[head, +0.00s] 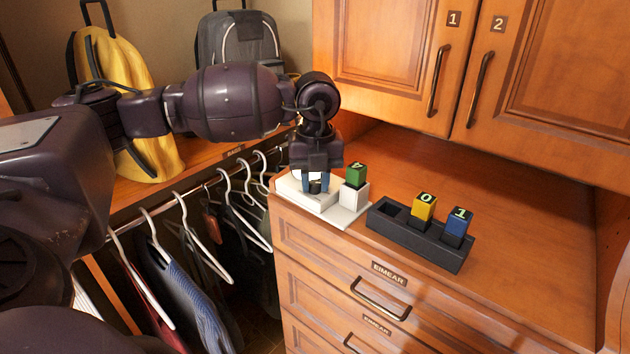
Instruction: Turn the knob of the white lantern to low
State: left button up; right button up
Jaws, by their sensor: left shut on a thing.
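A low white unit (325,205) stands on the left front corner of the wooden counter, and I take it for the white lantern. My left gripper (317,187) points down over its left part, its fingers shut around a small dark knob (315,188). The gripper hides much of the knob, so its setting cannot be read. A green block (356,173) marked with a digit stands in a white holder on the unit's right part, beside the gripper. My right gripper is not in view.
A black rack (410,235) with a yellow block (424,207) and a blue block (458,222) stands right of the unit; its left slot is empty. Cabinet doors (400,60) overhang the counter (500,190), clear at the right. Hangers (205,240) hang lower left.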

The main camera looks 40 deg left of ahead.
aim_at(316, 183)
pick_arm(q)
jog(key=o, duration=0.9)
jog(key=shift+o, duration=0.2)
jog(key=shift+r, duration=0.5)
notch_tip(316, 183, up, 10)
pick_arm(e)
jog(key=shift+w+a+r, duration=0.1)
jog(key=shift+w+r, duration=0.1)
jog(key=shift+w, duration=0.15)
pick_arm(q)
jog(key=shift+w+f, duration=0.1)
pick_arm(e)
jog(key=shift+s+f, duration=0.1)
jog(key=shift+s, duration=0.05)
